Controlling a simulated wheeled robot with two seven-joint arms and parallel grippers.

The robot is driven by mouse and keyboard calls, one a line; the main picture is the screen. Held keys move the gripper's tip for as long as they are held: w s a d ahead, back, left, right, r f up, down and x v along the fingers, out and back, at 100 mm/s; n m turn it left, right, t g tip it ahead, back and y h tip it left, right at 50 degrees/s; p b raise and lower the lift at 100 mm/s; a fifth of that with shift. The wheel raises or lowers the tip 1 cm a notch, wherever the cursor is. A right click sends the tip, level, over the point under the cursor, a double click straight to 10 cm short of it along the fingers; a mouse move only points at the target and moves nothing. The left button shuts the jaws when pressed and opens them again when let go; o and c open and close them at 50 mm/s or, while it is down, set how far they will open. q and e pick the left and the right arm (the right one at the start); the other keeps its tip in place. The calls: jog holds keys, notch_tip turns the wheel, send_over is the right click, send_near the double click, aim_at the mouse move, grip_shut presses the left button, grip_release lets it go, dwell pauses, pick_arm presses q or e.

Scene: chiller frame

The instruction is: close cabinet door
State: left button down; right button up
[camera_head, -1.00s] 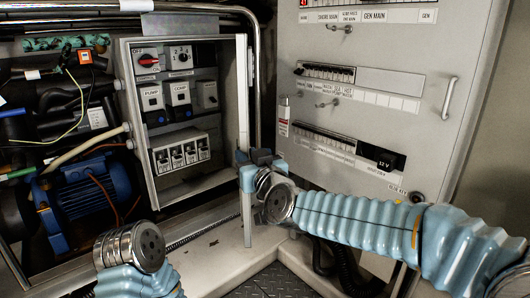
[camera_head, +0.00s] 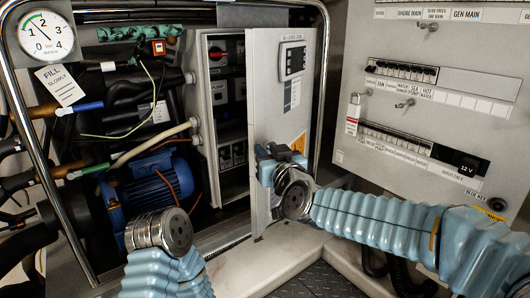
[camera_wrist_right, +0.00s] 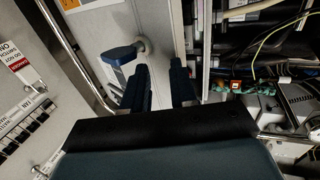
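The grey control cabinet (camera_head: 204,130) stands in the middle of the head view, with switches inside. Its pale door (camera_head: 262,90) is hinged on the right and stands partly open, its outer face with a small display visible. My right gripper (camera_head: 277,156) is at the lower part of the door. In the right wrist view its two dark fingers (camera_wrist_right: 163,88) are apart, with a pale strip of the door between them; contact is unclear. A blue handle (camera_wrist_right: 122,54) on a metal stem shows beside the fingers. My left gripper is not visible; only my left wrist (camera_head: 160,232) shows at the bottom.
A large panel of switches (camera_head: 420,100) stands on the right. Pipes, a blue motor (camera_head: 150,180) and a pressure gauge (camera_head: 45,35) are on the left. A metal tube frame (camera_head: 326,90) runs beside the door. Pale ledge (camera_head: 275,255) lies below.

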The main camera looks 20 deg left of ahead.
jog(key=shift+o, duration=1.2)
jog(key=shift+s+a+f, duration=0.1)
jog(key=shift+a, duration=0.25)
jog(key=shift+s+d, duration=0.1)
jog(key=shift+s, duration=0.05)
jog(key=b+v, duration=0.1)
jog(key=v, duration=1.2)
jog(key=shift+s+d, duration=0.2)
jog(key=shift+d, duration=0.05)
